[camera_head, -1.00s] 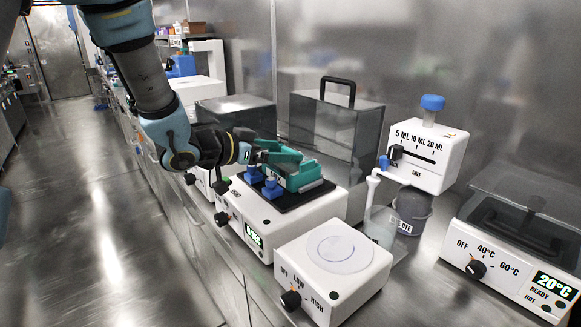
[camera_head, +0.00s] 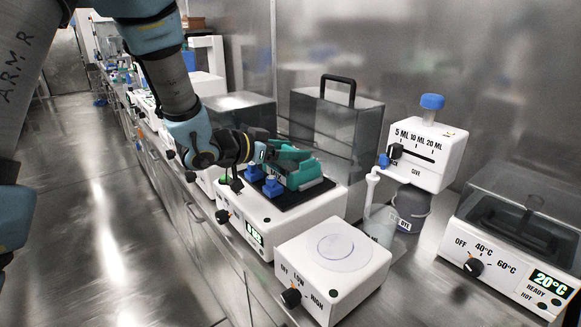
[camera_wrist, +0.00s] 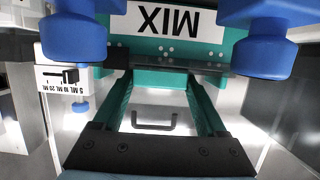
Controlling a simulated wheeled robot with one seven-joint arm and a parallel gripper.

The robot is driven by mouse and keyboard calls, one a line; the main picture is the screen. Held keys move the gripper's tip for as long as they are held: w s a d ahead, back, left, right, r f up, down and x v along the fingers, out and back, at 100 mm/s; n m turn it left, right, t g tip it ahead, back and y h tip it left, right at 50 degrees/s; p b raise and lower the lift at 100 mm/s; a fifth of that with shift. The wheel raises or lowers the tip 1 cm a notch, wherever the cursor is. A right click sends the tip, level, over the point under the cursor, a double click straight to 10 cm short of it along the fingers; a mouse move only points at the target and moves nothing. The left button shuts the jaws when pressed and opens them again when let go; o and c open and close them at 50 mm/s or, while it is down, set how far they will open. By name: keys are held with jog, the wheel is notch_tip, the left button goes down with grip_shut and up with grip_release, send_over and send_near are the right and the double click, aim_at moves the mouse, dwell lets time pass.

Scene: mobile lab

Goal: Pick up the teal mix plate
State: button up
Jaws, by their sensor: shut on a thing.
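The fingertips' contact is mostly hidden.
A white LOW/HIGH device with a round plate (camera_head: 333,272) stands in front. A clear box with a black handle (camera_head: 337,125) stands behind. The floor at left is open.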

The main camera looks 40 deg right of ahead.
jog(key=c, duration=0.5)
